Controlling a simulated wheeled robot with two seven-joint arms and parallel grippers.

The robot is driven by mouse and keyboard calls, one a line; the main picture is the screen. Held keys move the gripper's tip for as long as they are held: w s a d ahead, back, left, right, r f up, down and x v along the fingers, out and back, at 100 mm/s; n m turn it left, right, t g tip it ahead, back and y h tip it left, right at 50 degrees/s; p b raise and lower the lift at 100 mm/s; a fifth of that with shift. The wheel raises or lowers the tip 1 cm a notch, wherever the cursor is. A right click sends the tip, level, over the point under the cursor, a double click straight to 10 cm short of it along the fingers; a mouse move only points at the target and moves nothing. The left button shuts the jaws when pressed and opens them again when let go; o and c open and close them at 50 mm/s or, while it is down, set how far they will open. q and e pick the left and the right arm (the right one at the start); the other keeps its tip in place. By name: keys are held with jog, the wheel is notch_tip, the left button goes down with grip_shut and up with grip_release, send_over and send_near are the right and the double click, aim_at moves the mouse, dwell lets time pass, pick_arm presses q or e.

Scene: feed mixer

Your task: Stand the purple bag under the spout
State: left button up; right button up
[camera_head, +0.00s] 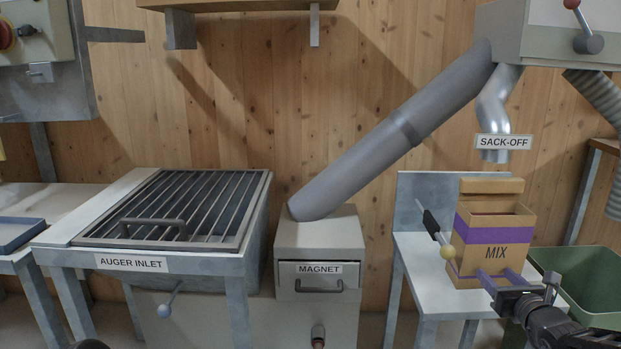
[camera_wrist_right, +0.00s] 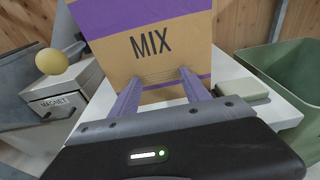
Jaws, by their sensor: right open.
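The purple bag (camera_head: 495,256) is a brown, box-shaped bag with a purple band and the word MIX. It stands upright, open at the top, on the pale table (camera_head: 421,266) at right. The metal spout (camera_head: 494,105), labelled SACK-OFF, hangs above it with a gap between. My right gripper (camera_head: 499,277) is open, low at the bag's front. In the right wrist view its two fingers (camera_wrist_right: 158,90) point at the bag's lower front (camera_wrist_right: 150,55); I cannot tell whether they touch it. The bag's back and base are partly hidden. My left gripper is not in view.
A lever with a yellow knob (camera_head: 447,252) stands close at the bag's left. A green bin (camera_head: 573,288) is at right. A pale green block (camera_wrist_right: 243,91) lies beside the bag. The magnet box (camera_head: 320,245) and auger inlet grate (camera_head: 180,205) stand further left.

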aim_at(492, 270)
jog(key=shift+w, duration=2.5)
jog(key=shift+s+b, duration=0.35)
jog(key=shift+s, duration=0.25)
jog(key=s+b, duration=0.1)
jog(key=s, duration=0.8)
